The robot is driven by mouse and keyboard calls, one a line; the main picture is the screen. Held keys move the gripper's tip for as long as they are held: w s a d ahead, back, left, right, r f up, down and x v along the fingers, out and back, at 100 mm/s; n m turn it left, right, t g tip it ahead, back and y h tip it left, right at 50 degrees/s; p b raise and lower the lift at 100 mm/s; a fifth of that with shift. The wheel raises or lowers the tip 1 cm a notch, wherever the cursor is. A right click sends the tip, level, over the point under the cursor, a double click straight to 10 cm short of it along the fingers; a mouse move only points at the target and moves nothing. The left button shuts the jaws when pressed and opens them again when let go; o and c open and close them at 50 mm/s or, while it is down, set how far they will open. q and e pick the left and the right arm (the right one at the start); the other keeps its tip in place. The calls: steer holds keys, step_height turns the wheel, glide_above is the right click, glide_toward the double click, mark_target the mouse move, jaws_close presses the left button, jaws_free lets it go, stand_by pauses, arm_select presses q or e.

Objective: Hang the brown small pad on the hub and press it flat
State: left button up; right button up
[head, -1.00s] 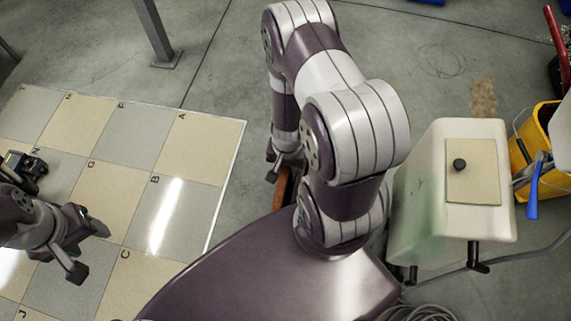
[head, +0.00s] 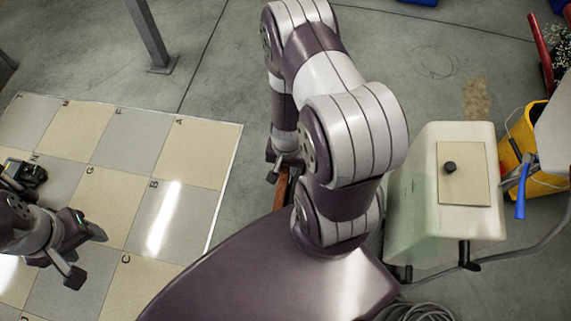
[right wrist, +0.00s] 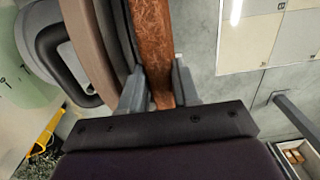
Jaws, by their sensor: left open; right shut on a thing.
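The brown small pad (right wrist: 156,50) shows edge-on as a rough reddish-brown strip in the right wrist view. My right gripper (right wrist: 159,88) is shut on it, one finger on each side. In the head view a slice of the brown pad (head: 281,188) shows beside my right arm; my right gripper there (head: 287,162) is mostly hidden by the arm. A curved tan and black layered thing (right wrist: 97,45) lies close left of the pad in the right wrist view; I cannot tell if it is the hub. My left gripper (head: 88,255) is open and empty over the tiles.
A cream tank (head: 417,190) with a tan plate and dark knob stands at right. A yellow bucket (head: 538,165) is beyond it. A checkered lettered tile mat (head: 120,190) lies at left, with a dark device (head: 25,173) on it. A grey post (head: 147,35) stands behind.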

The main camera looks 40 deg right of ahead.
steer(key=o, duration=0.9)
steer(key=shift+r, duration=0.1)
step_height(320, 180, up, 13)
steer(key=p, duration=0.6)
steer(key=shift+s+f, duration=0.1)
steer(key=shift+f, duration=0.1)
